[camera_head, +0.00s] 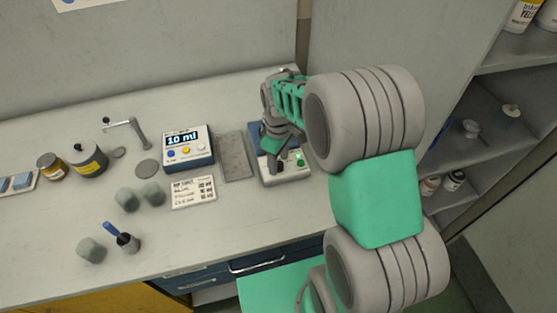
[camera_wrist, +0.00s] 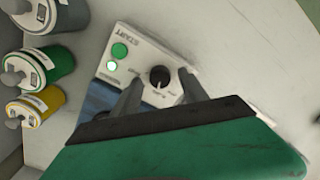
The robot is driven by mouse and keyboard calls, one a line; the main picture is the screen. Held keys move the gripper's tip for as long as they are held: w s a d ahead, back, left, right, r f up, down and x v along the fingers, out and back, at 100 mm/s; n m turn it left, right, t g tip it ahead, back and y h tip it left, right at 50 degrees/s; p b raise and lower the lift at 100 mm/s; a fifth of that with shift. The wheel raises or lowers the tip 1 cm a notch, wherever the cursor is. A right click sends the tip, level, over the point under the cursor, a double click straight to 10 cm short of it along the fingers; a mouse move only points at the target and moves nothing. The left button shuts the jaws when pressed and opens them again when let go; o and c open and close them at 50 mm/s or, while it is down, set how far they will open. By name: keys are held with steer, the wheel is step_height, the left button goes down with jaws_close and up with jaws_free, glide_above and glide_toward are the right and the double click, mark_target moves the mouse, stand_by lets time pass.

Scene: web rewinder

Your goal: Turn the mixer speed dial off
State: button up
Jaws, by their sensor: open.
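The mixer (camera_head: 286,173) is a small white and blue machine on the bench, below my arm in the head view. In the wrist view its white panel (camera_wrist: 140,58) carries a round black dial (camera_wrist: 159,76) with a pale pointer mark, a green START button (camera_wrist: 120,51) and a small lit green lamp (camera_wrist: 111,66). My gripper (camera_wrist: 158,86) is open, with one grey finger on each side of the dial in the picture. I cannot tell whether the fingers touch it. In the head view my arm hides part of the mixer, and the dial is too small to make out.
A display unit reading 10 ml (camera_head: 187,149), a grey plate (camera_head: 236,156) and a printed card (camera_head: 193,192) lie left of the mixer. Several capped jars stand at the wrist view's left, including a green one (camera_wrist: 48,68). A shelf (camera_head: 510,100) stands at the right.

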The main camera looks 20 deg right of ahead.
steer(key=shift+f, duration=0.4)
jaws_close()
stand_by(0.4)
